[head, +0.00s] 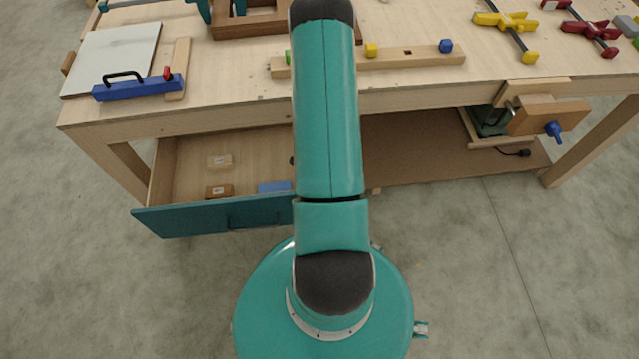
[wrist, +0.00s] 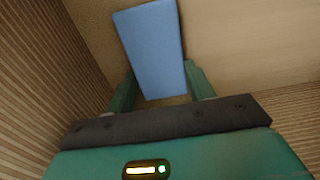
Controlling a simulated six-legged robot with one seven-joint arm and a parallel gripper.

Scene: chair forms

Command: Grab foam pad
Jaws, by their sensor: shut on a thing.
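The foam pad is a light blue block (wrist: 148,40), seen between my gripper's two green fingers in the wrist view. My gripper (wrist: 160,84) is shut on its near end, and the far end sticks out ahead. In the head view a blue block (head: 273,187), apparently this pad, shows inside the open drawer at its front right, partly covered by my arm. My gripper is hidden there behind my arm. I cannot tell whether the pad is off the drawer floor.
The open drawer has a teal front (head: 215,216) and holds a tan block (head: 220,161) and a brown block (head: 219,192). The workbench top (head: 230,85) is above it, with clamps and a wooden bar (head: 410,57). Wooden surfaces lie close around my gripper.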

